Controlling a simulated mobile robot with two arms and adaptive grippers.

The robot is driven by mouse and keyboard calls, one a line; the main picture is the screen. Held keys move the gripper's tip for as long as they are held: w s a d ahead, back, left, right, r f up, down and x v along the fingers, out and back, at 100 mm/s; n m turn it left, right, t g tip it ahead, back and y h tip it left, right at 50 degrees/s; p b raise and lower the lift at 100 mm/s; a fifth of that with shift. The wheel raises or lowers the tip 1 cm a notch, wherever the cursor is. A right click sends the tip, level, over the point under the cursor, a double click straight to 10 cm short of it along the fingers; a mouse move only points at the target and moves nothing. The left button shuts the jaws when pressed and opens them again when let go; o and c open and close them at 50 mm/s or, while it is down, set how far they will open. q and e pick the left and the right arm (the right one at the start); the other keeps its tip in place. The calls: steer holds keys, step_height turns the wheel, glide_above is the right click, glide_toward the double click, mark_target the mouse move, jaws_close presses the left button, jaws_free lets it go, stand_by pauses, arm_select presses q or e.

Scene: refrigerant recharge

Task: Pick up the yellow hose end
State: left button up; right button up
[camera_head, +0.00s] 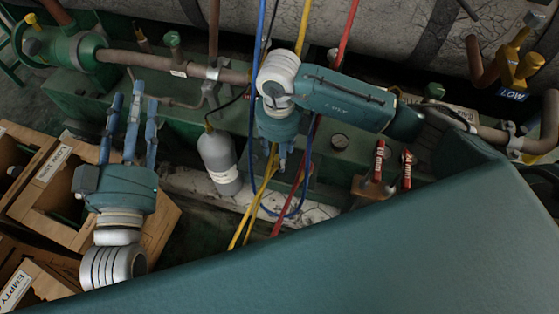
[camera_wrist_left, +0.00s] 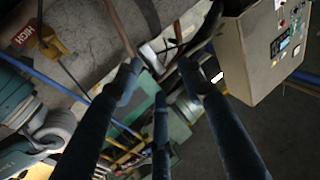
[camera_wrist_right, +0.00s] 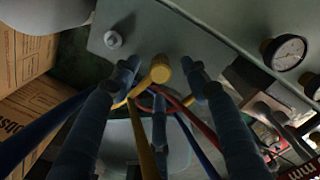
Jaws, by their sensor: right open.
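The yellow hose end (camera_wrist_right: 159,70) shows in the right wrist view as a yellow knob between the fingertips of my right gripper (camera_wrist_right: 161,84). The gripper's fingers are spread around it; I cannot tell whether any finger touches it. In the head view my right gripper (camera_head: 282,158) points down beside the yellow hose (camera_head: 264,187), and the hose end itself is hidden or too small to make out. My left gripper (camera_head: 131,101) is open and empty over the left side, fingers pointing away. Its spread fingers (camera_wrist_left: 155,78) also show in the left wrist view.
Blue (camera_head: 257,50) and red (camera_head: 348,30) hoses hang close to my right gripper. A grey bottle (camera_head: 219,160) stands left of it. Wooden boxes (camera_head: 50,205) lie at the left. Two gauges (camera_wrist_right: 289,52) and red-handled valves (camera_head: 379,158) are to the right.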

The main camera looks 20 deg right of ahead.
step_height(320, 180, down, 4)
steer(key=shift+w+r+b, duration=0.1)
steer(key=shift+r+b, duration=0.15)
steer(key=shift+b, duration=0.25)
arm_select(q)
step_height(320, 180, up, 7)
steer(key=s+t+h, duration=0.1)
steer(key=s+t, duration=0.1)
steer(key=t, duration=0.1)
steer(key=shift+d, duration=0.15)
arm_select(e)
jaws_close()
